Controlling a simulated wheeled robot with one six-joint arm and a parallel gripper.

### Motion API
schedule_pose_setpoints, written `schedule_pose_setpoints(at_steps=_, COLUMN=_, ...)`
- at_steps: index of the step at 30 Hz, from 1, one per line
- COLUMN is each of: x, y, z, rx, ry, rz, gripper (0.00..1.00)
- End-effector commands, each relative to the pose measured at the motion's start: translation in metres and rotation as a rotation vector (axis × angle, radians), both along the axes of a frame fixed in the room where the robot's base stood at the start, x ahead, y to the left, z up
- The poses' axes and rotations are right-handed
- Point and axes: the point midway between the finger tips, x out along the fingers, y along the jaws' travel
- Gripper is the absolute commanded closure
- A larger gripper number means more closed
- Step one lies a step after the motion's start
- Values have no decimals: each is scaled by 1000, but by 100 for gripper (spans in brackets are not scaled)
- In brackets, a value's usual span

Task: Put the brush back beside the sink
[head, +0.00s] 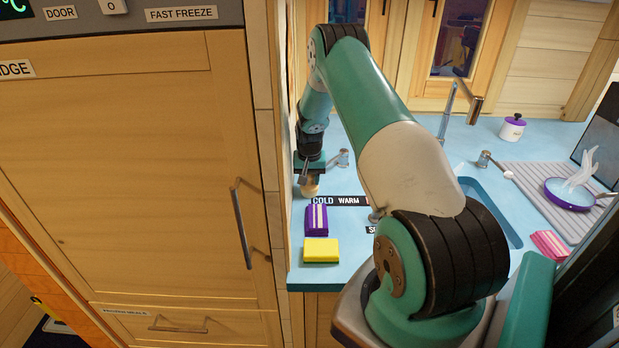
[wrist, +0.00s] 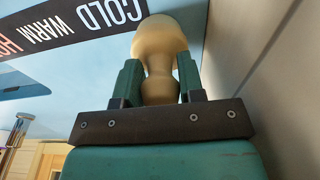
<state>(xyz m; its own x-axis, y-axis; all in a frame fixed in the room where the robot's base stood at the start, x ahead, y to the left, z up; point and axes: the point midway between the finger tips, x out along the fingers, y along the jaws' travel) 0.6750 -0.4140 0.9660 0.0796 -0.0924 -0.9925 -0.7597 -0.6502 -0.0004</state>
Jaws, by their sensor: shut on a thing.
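The brush (head: 310,188) is tan with a rounded, bulbous body and a narrow neck. My gripper (head: 309,175) is shut on it at the far left of the blue counter, close to the tall wooden fridge front. In the wrist view both fingers of my gripper (wrist: 160,78) close on the neck of the brush (wrist: 160,38), whose wider part points away from the fingers. I cannot tell whether the brush touches the counter. The sink (head: 503,217) is set in the counter to the right, largely hidden behind my arm.
A purple striped sponge (head: 316,220) and a yellow sponge (head: 321,251) lie in front of the brush. A COLD WARM label strip (head: 340,201) lies beside it.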

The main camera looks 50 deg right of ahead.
Motion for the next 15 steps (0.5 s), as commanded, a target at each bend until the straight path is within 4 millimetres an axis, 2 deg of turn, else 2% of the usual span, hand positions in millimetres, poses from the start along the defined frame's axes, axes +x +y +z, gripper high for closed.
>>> schedule_pose_setpoints(at_steps=1, x=0, y=0, z=-3, rx=0, ry=0, rz=0, gripper=62)
schedule_pose_setpoints(at_steps=4, x=0, y=0, z=-1, rx=1, ry=1, rz=0, gripper=39)
schedule_pose_setpoints(at_steps=15, x=0, y=0, z=5, rx=-1, ry=-1, rz=0, gripper=39)
